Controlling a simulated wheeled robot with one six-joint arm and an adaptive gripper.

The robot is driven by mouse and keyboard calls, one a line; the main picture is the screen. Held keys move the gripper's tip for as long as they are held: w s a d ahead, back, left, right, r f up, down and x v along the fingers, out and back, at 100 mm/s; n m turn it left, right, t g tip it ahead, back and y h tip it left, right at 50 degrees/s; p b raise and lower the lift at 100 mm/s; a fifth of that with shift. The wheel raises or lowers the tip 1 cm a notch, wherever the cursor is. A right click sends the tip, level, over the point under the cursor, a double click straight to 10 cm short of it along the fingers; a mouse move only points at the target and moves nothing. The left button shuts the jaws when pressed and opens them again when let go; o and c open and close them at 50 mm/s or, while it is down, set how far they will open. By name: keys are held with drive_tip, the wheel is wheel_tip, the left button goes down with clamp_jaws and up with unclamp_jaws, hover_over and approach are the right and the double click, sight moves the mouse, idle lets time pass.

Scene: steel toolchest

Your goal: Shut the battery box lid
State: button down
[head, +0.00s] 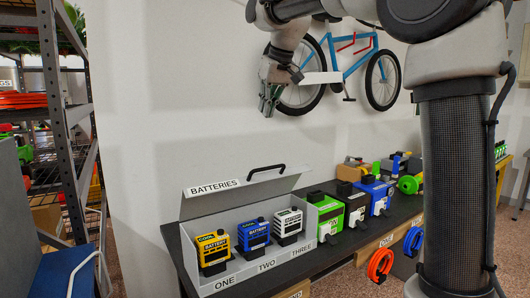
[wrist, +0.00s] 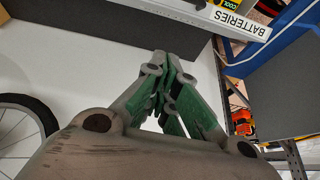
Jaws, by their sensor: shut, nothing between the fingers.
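The battery box (head: 250,268) is a light grey box on the dark bench, with its lid (head: 245,190) standing open and tilted back towards the wall. The lid has a black handle (head: 266,169) and a "BATTERIES" label. A yellow battery (head: 212,250), a blue battery (head: 254,234) and a white battery (head: 288,222) sit inside, over the labels ONE, TWO and THREE. My gripper (head: 268,106) is shut and empty, well above the lid in front of the wall. In the wrist view its green fingers (wrist: 172,75) meet, and the "BATTERIES" label (wrist: 241,22) shows beyond them.
Green and blue boxed chargers (head: 330,215) stand on the bench (head: 405,208) right beside the box. A blue bicycle (head: 345,65) hangs on the wall near my gripper. A metal shelf rack (head: 70,110) stands at the left. The air between gripper and lid is clear.

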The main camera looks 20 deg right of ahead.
drive_tip(key=shift+g, duration=0.5)
drive_tip(key=f, duration=1.3)
drive_tip(key=shift+w+a+f, duration=0.15)
drive_tip(key=shift+w, duration=0.05)
drive_tip(key=shift+s+f, duration=0.15)
drive_tip(key=shift+f, duration=0.2)
drive_tip(key=shift+s, duration=0.1)
